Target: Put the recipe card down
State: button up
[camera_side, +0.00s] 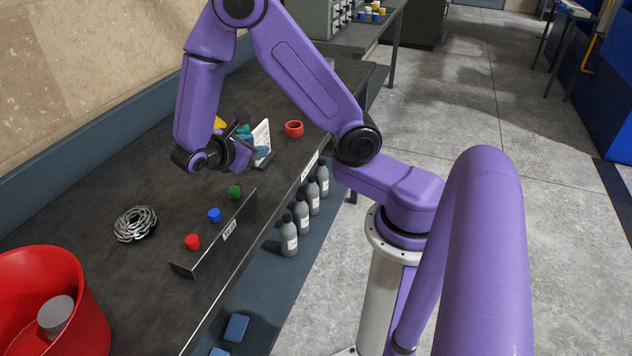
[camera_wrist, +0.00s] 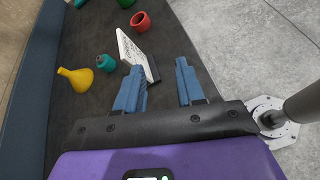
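The white recipe card (camera_side: 261,136) with dark print stands tilted upright in a dark holder (camera_side: 265,160) on the bench. In the wrist view the card (camera_wrist: 128,46) and the holder (camera_wrist: 153,69) lie just beyond my fingertips, nearer the left finger. My gripper (camera_wrist: 160,65) has its two blue fingers spread apart, with nothing seen held between them. In the side view my gripper (camera_side: 252,147) is right beside the card and partly covers it. I cannot tell whether a finger touches the card.
A yellow funnel (camera_wrist: 76,79), a teal piece (camera_wrist: 105,62) and a red cup (camera_side: 294,128) stand near the card. A rack with red, blue and green knobs (camera_side: 213,240), a metal coil (camera_side: 135,224) and a red bin (camera_side: 75,300) are farther along the bench.

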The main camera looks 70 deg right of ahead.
jog(key=s+a+r+y, duration=0.2)
jog(key=s+a+y, duration=0.4)
jog(key=s, duration=0.4)
jog(key=s+a+r+m+t+y, duration=0.1)
jog(key=s+a+r+y, duration=0.2)
jog(key=s+a+y, duration=0.3)
jog(key=s+y, duration=0.1)
jog(key=s, duration=0.3)
jog(key=shift+a, duration=0.15)
